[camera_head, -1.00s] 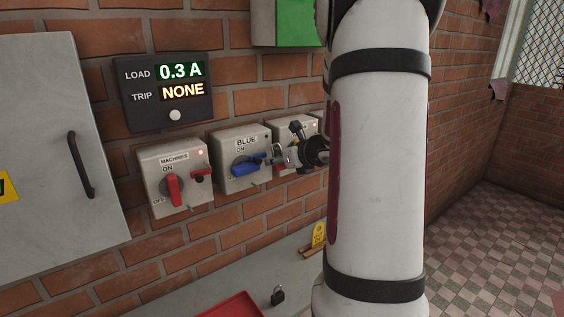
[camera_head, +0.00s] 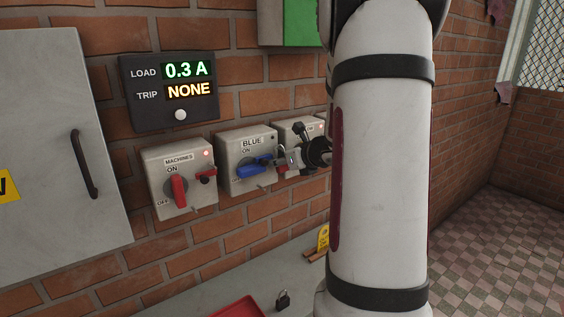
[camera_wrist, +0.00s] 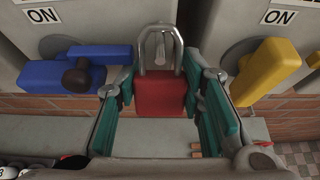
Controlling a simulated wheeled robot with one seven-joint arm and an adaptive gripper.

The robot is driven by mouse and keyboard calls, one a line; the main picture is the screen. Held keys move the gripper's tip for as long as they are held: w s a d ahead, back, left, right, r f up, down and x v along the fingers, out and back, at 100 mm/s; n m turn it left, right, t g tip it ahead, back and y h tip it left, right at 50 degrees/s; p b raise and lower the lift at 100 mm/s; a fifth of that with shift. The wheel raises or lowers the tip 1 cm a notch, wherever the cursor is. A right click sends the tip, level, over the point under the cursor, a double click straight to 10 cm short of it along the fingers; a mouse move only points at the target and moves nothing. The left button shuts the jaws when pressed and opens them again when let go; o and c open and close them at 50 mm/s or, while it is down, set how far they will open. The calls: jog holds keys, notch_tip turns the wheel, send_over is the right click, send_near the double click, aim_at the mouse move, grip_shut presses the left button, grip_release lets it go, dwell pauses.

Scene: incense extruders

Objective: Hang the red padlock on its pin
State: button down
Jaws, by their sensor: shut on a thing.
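The red padlock (camera_wrist: 160,97) is upright in the wrist view, its silver shackle (camera_wrist: 145,48) pointing up. My gripper (camera_wrist: 160,80) is shut on the padlock's body, with a green-padded finger on each side. A grey pin-like post (camera_wrist: 178,45) shows inside the shackle loop. I cannot tell whether the shackle is around it or only in front of it. In the head view my gripper (camera_head: 296,158) is at the wall, just right of the BLUE switch box (camera_head: 232,150). The padlock is small and partly hidden there.
The blue handle (camera_wrist: 50,74) with a dark knob is left of my gripper, and a yellow handle (camera_wrist: 268,72) is right. The MACHINES box (camera_head: 155,175) is further left. A black padlock (camera_head: 283,300) and a red tray (camera_head: 236,309) are on the bench below.

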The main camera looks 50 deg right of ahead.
jog(key=c, duration=1)
grip_release()
jog(key=shift+s, duration=0.1)
jog(key=v, duration=1.2)
